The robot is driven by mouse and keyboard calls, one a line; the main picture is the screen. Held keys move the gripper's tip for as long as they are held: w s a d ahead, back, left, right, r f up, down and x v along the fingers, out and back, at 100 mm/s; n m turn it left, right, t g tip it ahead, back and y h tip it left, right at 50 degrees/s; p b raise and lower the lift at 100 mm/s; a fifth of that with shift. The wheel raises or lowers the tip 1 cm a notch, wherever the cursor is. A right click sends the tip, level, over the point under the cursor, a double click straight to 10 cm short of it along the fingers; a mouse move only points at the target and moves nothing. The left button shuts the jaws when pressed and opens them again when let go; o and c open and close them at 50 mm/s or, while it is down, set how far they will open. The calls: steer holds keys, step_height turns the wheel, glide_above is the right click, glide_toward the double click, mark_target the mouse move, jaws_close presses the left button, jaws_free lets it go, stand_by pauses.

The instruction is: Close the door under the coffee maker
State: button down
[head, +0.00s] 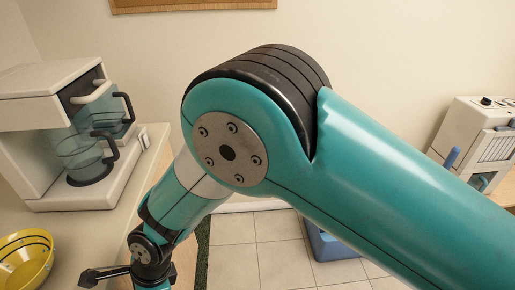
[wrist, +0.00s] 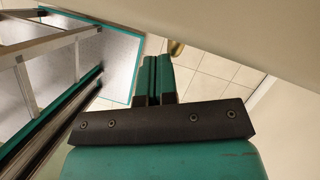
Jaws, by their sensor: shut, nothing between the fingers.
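The coffee maker (head: 62,125) stands on the counter (head: 125,195) at the left of the head view, with glass jugs in its front. The counter hides what is below it in that view. In the wrist view my gripper (wrist: 160,78) is shut and empty, its two teal fingers side by side, pointing away over the floor. A pale panel (wrist: 255,40) fills the upper right, close to the fingers; I cannot tell whether it is the door. A small brass-coloured piece (wrist: 176,47) shows at its edge, just beyond the fingertips.
A yellow bowl (head: 25,258) sits on the counter. Silver bars and a teal-edged grey surface (wrist: 118,62) lie left of my gripper in the wrist view. Tiled floor (head: 255,250) is open beside the counter. A blue bin-like object (head: 332,243) and a white machine (head: 478,135) are at the right.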

steer(key=shift+a, duration=0.55)
steer(key=shift+s+a, duration=0.15)
steer(key=shift+s, duration=0.05)
steer(key=shift+r, duration=0.1)
steer(key=s+d+r, duration=0.1)
steer(key=d+r, duration=0.7)
steer(key=r, duration=0.1)
steer(key=shift+d+r+p, duration=0.15)
steer(key=shift+d+p, duration=0.1)
steer(key=shift+p, duration=0.15)
